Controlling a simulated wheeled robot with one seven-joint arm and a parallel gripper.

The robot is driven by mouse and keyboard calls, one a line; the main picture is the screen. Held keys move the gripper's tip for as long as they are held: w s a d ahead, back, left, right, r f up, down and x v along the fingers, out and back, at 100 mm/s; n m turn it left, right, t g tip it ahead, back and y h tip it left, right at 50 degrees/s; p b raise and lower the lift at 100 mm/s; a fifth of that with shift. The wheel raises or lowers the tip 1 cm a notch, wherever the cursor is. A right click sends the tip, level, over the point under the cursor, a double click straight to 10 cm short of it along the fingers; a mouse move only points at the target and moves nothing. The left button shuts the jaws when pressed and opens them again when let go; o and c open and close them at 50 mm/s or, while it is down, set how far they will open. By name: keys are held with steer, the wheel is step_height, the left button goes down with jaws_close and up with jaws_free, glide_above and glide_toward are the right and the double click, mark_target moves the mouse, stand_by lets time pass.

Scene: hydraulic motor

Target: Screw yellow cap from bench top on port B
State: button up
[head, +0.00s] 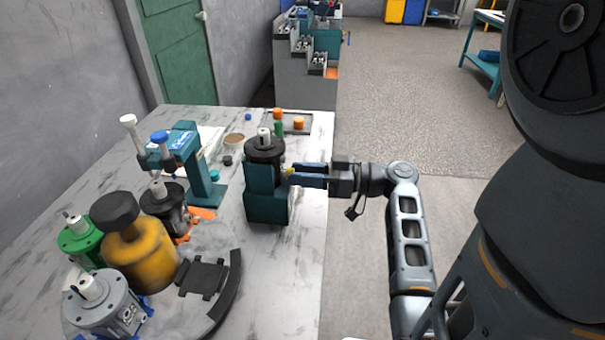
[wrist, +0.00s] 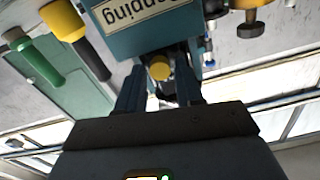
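The black motor (head: 265,153) stands upright in a teal holder (head: 266,206) near the bench's right edge. My gripper (head: 292,174) reaches in from the right, level with the side of the motor. A small yellow cap (head: 289,172) is at its fingertips. In the wrist view the yellow cap (wrist: 159,69) sits between the two blue fingertips, which appear shut on it. It is right at the teal holder (wrist: 150,32), which bears a white label. Port B is hidden, so I cannot tell whether the cap touches it.
A teal press (head: 205,170), a yellow cylinder with a black knob (head: 143,255), and green (head: 78,238) and grey-blue (head: 102,303) motors stand to the left. Floor right of the bench is free.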

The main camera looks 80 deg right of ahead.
steer(key=shift+s+f+b, duration=0.2)
steer(key=shift+f+b, duration=0.05)
steer(key=shift+b, duration=0.25)
steer(key=n+b, duration=1)
steer(key=b, duration=0.8)
steer(key=shift+r, duration=0.15)
steer(key=shift+b, duration=0.65)
steer(key=shift+c, duration=0.3)
